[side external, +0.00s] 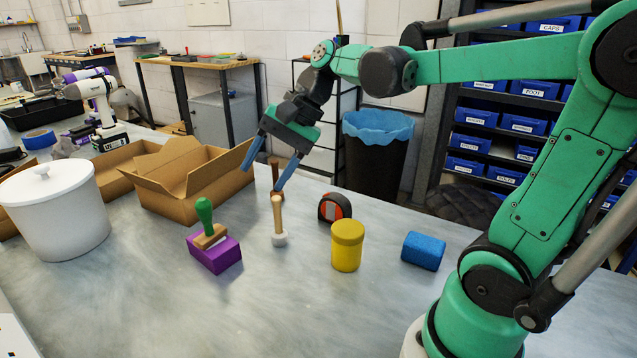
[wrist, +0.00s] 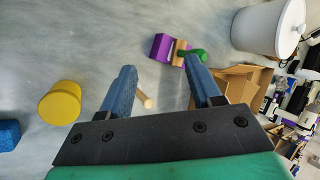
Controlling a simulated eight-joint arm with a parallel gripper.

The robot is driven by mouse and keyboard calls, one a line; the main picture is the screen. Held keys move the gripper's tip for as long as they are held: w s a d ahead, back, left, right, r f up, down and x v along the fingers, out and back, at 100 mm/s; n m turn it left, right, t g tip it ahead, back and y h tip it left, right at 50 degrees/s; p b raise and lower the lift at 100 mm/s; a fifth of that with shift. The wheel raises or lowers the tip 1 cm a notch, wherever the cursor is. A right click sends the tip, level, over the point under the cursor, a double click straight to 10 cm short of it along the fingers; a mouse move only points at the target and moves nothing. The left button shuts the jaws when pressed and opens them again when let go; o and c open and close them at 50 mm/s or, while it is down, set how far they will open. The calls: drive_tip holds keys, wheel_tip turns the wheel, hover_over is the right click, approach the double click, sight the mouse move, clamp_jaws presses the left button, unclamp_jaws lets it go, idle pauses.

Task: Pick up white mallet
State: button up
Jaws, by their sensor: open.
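The white mallet (side external: 279,240) stands upright on the bench with its white head down and its pale wooden handle up. My gripper (side external: 262,178) is open and empty, above the bench and behind the mallet in the side view. Its two blue fingers point down and are spread apart. In the wrist view my gripper (wrist: 160,67) shows a pale wooden handle (wrist: 146,101) between its fingers, nearer the left one; no white head is clearly visible there.
A purple block with a green-handled tool (side external: 215,252), a yellow canister (side external: 347,245), a blue cylinder (side external: 423,250) and a tape measure (side external: 334,206) stand nearby. An open cardboard box (side external: 190,185) and a white lidded pot (side external: 55,215) are at left. The front bench is clear.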

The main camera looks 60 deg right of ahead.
sight(278, 221)
drive_tip(key=w+d+f+m+t+y, duration=0.2)
drive_tip(key=w+d+m+y, duration=0.2)
drive_tip(key=d+m+y, duration=0.5)
drive_tip(key=shift+m+h, duration=0.9)
drive_tip(key=f, duration=0.7)
drive_tip(key=d+f, duration=0.1)
drive_tip(key=f, duration=0.2)
drive_tip(key=shift+s+d+f, duration=0.1)
drive_tip(key=shift+s+f, duration=0.1)
drive_tip(key=shift+f, duration=0.55)
drive_tip(key=shift+w+a+f+g, duration=0.1)
drive_tip(key=shift+a+f+g, duration=0.1)
drive_tip(key=shift+a+g, duration=0.1)
drive_tip(key=x, duration=0.5)
clamp_jaws()
